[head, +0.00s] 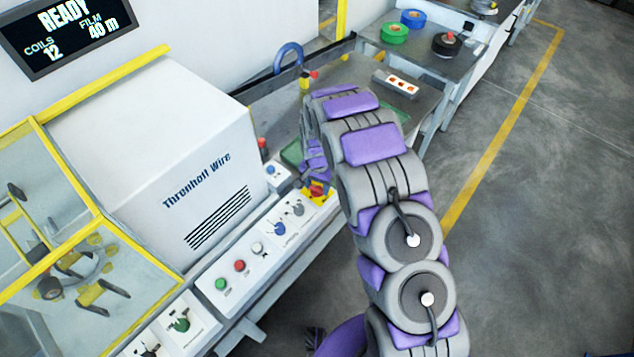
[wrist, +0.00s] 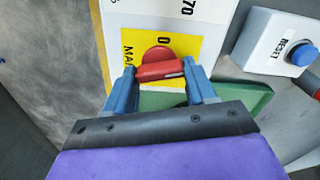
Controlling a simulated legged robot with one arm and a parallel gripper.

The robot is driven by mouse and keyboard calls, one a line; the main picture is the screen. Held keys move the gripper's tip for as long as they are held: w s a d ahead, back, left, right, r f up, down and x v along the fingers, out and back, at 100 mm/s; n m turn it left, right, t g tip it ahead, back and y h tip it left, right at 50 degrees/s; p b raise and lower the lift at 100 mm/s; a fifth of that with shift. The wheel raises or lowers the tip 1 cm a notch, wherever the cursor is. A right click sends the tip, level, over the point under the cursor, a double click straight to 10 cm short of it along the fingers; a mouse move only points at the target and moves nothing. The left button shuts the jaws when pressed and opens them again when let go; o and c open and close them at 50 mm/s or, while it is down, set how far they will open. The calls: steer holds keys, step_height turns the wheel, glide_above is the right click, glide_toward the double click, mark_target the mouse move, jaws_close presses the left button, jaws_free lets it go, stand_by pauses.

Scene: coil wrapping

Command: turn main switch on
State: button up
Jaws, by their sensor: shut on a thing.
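The main switch (wrist: 158,66) is a red rotary handle on a yellow plate (wrist: 130,48) marked "0" and "MA…". In the wrist view its bar lies nearly level, tilted slightly, below the "0". My gripper (wrist: 160,76) has its two blue fingers at the two ends of the red bar, shut on it. In the head view the main switch (head: 317,188) sits at the right end of the white control panel, partly hidden by my gripper (head: 314,168), which reaches down to it. The rest of the plate's lettering is hidden or cut off.
A grey box with a blue RESET button (wrist: 302,54) stands close to the right of the switch in the wrist view. Green and red buttons (head: 239,265) line the panel. The display (head: 68,32) reads READY. A table with tape rolls (head: 394,33) stands behind.

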mark_target(316, 186)
steer(key=shift+s+m, duration=0.15)
steer(key=shift+m, duration=1.35)
steer(key=o, duration=0.9)
steer(key=shift+a, duration=0.1)
steer(key=shift+o, duration=0.7)
steer(key=shift+a, duration=0.1)
steer(key=shift+r, duration=0.2)
step_height(316, 186, up, 17)
steer(key=p, duration=0.1)
steer(key=shift+p, duration=0.3)
